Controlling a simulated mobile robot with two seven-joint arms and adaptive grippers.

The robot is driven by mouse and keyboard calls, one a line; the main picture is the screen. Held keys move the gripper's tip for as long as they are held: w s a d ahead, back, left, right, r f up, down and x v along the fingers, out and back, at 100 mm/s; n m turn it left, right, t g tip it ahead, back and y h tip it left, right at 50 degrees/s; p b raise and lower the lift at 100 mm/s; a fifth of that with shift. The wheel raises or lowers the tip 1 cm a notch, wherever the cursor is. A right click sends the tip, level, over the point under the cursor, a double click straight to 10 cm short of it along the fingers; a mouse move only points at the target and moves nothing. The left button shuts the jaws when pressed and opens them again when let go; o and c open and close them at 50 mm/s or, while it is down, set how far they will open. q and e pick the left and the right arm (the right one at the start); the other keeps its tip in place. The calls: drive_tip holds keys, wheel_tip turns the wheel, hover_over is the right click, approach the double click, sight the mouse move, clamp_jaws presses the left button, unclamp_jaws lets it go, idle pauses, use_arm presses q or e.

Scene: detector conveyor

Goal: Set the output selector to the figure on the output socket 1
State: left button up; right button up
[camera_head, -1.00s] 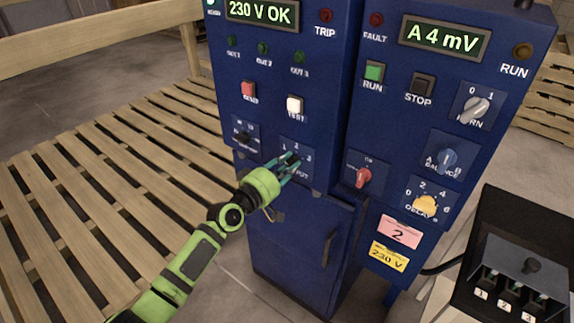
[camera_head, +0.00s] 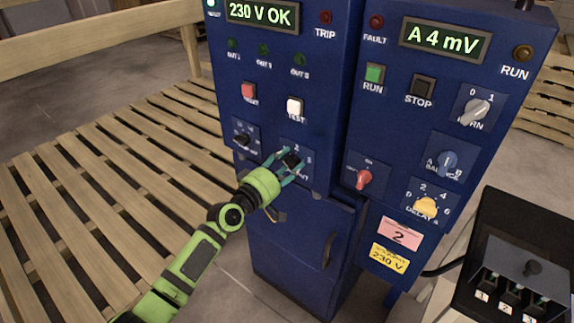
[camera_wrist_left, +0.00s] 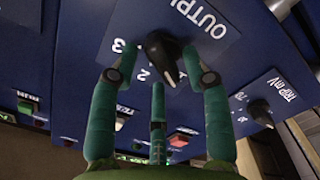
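The output selector is a black knob (camera_head: 291,160) low on the left blue cabinet. In the left wrist view its knob (camera_wrist_left: 163,50) sits on a plate reading OUTPUT, with 3 and 2 legible. Its pointed end faces down and slightly right there, past the 2; the figure at its tip is not legible. My left gripper (camera_head: 283,165) is at this knob. In the left wrist view its teal fingers (camera_wrist_left: 158,95) are spread around and below the knob, with gaps visible. A socket labelled 1 (camera_head: 482,295) is at lower right. My right gripper is out of view.
A right blue cabinet (camera_head: 400,140) carries a red switch (camera_head: 364,179), a blue knob (camera_head: 447,160) and a yellow knob (camera_head: 426,206). A pink tag (camera_head: 400,233) reads 2. A TRIP mV knob (camera_wrist_left: 260,112) is beside the selector. Wooden slats (camera_head: 90,200) lie at left.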

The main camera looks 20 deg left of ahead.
use_arm(q)
drive_tip(key=shift+f, duration=0.15)
drive_tip(key=shift+s, duration=0.25)
drive_tip(key=v, duration=1.1)
drive_tip(key=shift+s+a, duration=0.15)
drive_tip(key=shift+s, duration=0.1)
